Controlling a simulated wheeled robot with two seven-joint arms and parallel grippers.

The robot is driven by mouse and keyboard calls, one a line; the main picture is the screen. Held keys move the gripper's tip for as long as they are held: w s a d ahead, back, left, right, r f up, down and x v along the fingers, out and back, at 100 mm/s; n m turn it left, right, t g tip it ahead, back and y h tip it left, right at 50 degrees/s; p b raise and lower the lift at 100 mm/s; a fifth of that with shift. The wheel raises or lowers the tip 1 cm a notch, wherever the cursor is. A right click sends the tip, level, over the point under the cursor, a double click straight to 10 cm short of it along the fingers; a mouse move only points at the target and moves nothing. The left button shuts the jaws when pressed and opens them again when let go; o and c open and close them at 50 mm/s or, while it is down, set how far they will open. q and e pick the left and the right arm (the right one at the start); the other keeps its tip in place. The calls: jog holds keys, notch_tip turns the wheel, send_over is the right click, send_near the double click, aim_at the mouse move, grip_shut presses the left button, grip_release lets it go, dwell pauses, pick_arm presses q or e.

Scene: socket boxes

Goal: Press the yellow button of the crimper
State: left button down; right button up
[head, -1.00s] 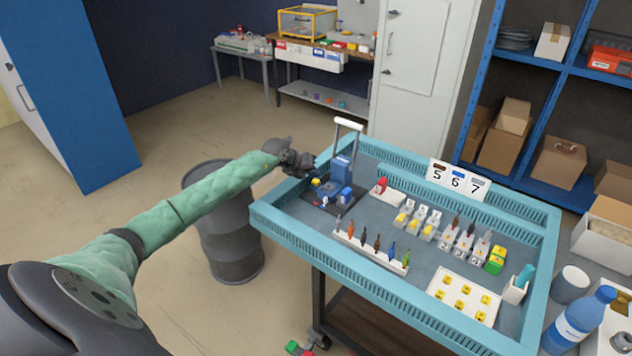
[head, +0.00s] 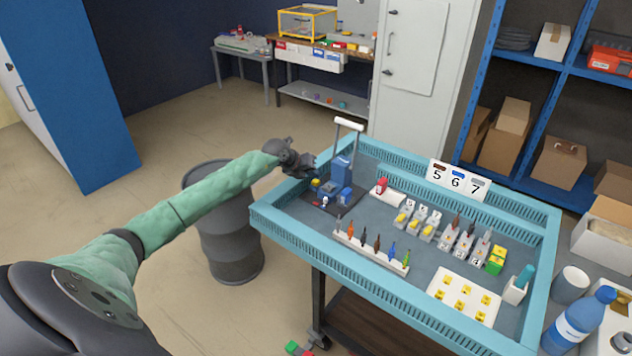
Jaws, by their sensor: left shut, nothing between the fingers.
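The crimper (head: 343,169) is a blue press with a white-topped lever on a dark base plate, at the far left corner of the blue-rimmed tray table. Its yellow button (head: 316,183) shows as a small yellow spot on the left of the base. My left gripper (head: 308,172) is shut and empty, pointing down just above and beside the yellow button. I cannot tell whether the fingertips touch it. My right gripper is out of view.
The tray (head: 345,258) holds a rack of screwdrivers (head: 371,249), several small socket boxes (head: 425,232), number cards (head: 458,181) and a white board with yellow pieces (head: 464,299). A dark barrel (head: 226,240) stands left of the table.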

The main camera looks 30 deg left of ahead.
aim_at(314, 182)
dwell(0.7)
pick_arm(q)
jog(key=shift+f, duration=0.4)
jog(key=shift+f+b, duration=0.55)
dwell(0.8)
jog(key=shift+r, duration=0.2)
jog(key=shift+r+p, duration=0.45)
jog(key=shift+r, duration=0.35)
jog(key=shift+r+p, duration=1.1)
jog(key=shift+r, duration=1.45)
